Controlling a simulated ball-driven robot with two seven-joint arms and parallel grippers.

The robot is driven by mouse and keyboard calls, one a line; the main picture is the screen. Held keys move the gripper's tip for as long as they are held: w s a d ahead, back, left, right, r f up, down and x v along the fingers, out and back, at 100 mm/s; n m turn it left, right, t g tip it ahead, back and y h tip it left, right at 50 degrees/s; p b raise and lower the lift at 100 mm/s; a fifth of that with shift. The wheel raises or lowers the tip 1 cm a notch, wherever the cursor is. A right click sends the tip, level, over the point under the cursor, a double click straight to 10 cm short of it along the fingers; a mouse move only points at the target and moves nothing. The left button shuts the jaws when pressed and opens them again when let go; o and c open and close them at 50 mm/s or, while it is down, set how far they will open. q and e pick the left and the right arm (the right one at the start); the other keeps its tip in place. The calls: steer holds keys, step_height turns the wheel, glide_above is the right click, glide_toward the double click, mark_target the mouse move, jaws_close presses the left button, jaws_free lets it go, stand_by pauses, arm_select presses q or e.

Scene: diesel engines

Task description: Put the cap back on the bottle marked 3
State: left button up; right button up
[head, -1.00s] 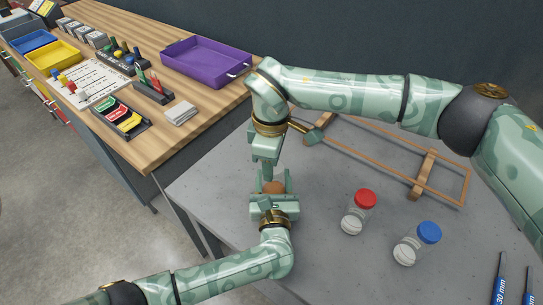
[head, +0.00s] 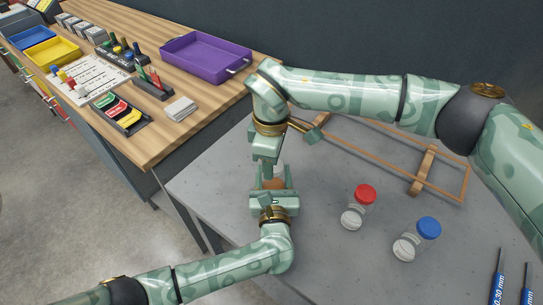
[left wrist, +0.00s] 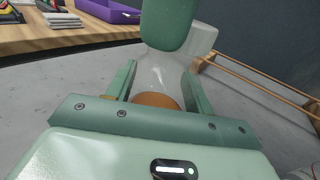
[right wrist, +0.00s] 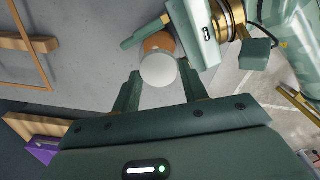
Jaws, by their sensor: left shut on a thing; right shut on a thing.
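My left gripper (head: 274,190) is shut on a clear bottle (left wrist: 157,76) with brown in its lower part; the brown (right wrist: 158,42) also shows in the right wrist view. No number is readable on it. My right gripper (right wrist: 160,75) comes in from above and is shut on a pale, whitish round cap (right wrist: 158,70). The cap sits just over the bottle in the head view (head: 281,170), and its side shows behind a right finger in the left wrist view (left wrist: 202,40). I cannot tell whether cap and bottle touch.
A red-capped bottle (head: 358,208) and a blue-capped bottle (head: 416,240) stand on the grey table (head: 330,265). A wooden frame (head: 425,172) lies behind them. Two blue-handled tools (head: 498,288) are at the right front. A wooden bench with a purple tray (head: 205,58) is at left.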

steer(key=m, duration=0.5)
steer(key=shift+f+m, duration=0.1)
steer(key=shift+m, duration=0.2)
steer(key=shift+a+m, duration=0.2)
steer(key=shift+m, duration=1.3)
steer(key=shift+w+d+m, duration=0.15)
steer(key=shift+d+m, duration=0.1)
steer(key=shift+m, duration=0.35)
steer(key=o, duration=0.9)
steer(key=shift+o, duration=0.2)
